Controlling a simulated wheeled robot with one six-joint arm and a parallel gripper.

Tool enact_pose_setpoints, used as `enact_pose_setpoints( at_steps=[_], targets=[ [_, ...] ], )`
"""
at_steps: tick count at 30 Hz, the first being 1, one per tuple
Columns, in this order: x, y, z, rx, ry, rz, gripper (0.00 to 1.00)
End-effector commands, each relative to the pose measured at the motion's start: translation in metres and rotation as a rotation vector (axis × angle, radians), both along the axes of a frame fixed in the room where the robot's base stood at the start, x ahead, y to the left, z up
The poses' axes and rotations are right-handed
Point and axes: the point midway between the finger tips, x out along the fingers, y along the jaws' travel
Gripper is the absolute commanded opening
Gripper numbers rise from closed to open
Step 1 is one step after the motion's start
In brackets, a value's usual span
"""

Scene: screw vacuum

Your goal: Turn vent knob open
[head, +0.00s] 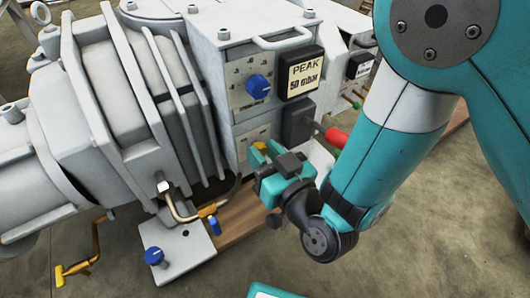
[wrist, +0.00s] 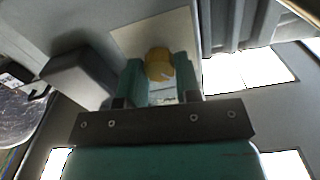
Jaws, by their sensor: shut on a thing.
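A yellow knob (head: 259,147) sits on a pale plate low on the front of the grey pump housing. In the wrist view the yellow knob (wrist: 159,62) is between the two teal fingers, in front of the pale plate. My gripper (head: 262,161) reaches it from below right and is shut on it; it also shows in the wrist view (wrist: 160,80). The fingers hide the sides of the knob and part of the plate. No vent label is readable.
A blue knob (head: 258,86) is above, left of the "PEAK 50 mbar" display (head: 302,73). A dark block (head: 298,122) with a red handle (head: 336,137) sticks out close to the gripper. Another blue knob (head: 153,255) is on the lower plate. Floor is clear at lower right.

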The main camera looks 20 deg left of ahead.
Motion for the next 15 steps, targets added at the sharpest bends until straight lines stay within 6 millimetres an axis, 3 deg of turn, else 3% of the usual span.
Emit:
enact_pose_setpoints(
  at_steps=[15],
  targets=[
    [0.0008,-0.0014,-0.0016,0.302,0.355,0.000,0.07]
  ],
)
